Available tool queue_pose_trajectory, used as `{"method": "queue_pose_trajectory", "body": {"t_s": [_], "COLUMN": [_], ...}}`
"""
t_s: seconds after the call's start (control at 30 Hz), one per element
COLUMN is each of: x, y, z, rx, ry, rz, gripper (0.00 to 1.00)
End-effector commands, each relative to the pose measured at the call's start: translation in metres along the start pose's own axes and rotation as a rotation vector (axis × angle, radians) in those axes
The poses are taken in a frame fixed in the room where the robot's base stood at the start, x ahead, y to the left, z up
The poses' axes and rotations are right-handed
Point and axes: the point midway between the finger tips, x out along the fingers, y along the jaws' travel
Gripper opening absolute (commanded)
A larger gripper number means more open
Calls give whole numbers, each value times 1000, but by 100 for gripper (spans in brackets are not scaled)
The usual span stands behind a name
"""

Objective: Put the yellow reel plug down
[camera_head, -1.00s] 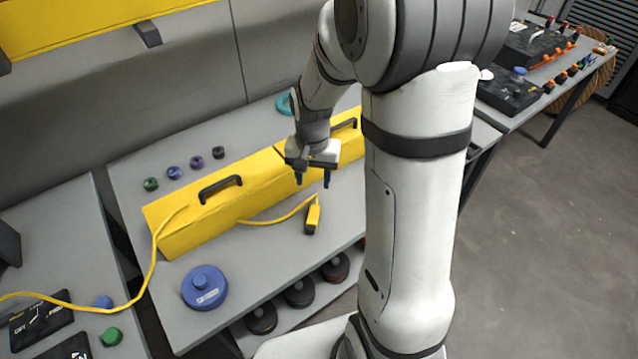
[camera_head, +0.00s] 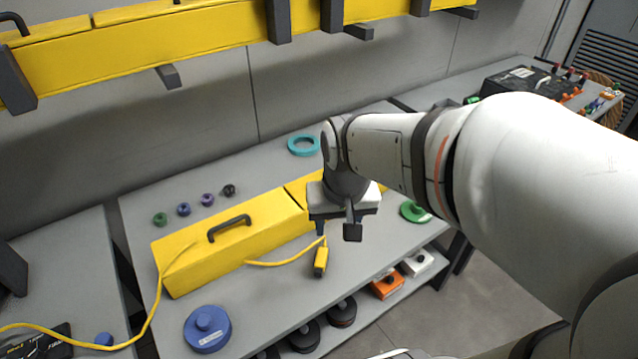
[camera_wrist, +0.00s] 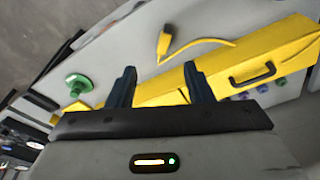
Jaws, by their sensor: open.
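The yellow reel plug (camera_head: 320,262) lies on the grey worktop, its yellow cord running back toward the long yellow box (camera_head: 225,248). It also shows in the wrist view (camera_wrist: 163,44), beyond my fingertips. My gripper (camera_head: 336,230) is open with nothing between its fingers, above the worktop by the box's right part. It is apart from the plug, which lies just in front of it in the head view. In the wrist view both dark fingers (camera_wrist: 160,70) stand wide apart, with the yellow box behind them. My arm hides part of the box's right end.
A blue reel (camera_head: 207,328) sits at the worktop's front left. A teal ring (camera_head: 303,145) and several small spools lie behind the box. A green reel (camera_head: 414,211) is at the right. A yellow rail (camera_head: 150,45) hangs overhead. Worktop around the plug is clear.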

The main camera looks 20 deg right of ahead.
Motion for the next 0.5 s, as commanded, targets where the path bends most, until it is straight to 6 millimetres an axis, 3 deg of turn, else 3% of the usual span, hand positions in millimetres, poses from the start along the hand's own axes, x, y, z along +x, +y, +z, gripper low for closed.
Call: {"method": "queue_pose_trajectory", "body": {"t_s": [0.23, 0.5], "x": [-20, -27], "y": [3, 1], "z": [28, 41], "rx": [-81, -124], "ry": [47, 66], "rz": [-4, -4], "gripper": [47, 47]}}
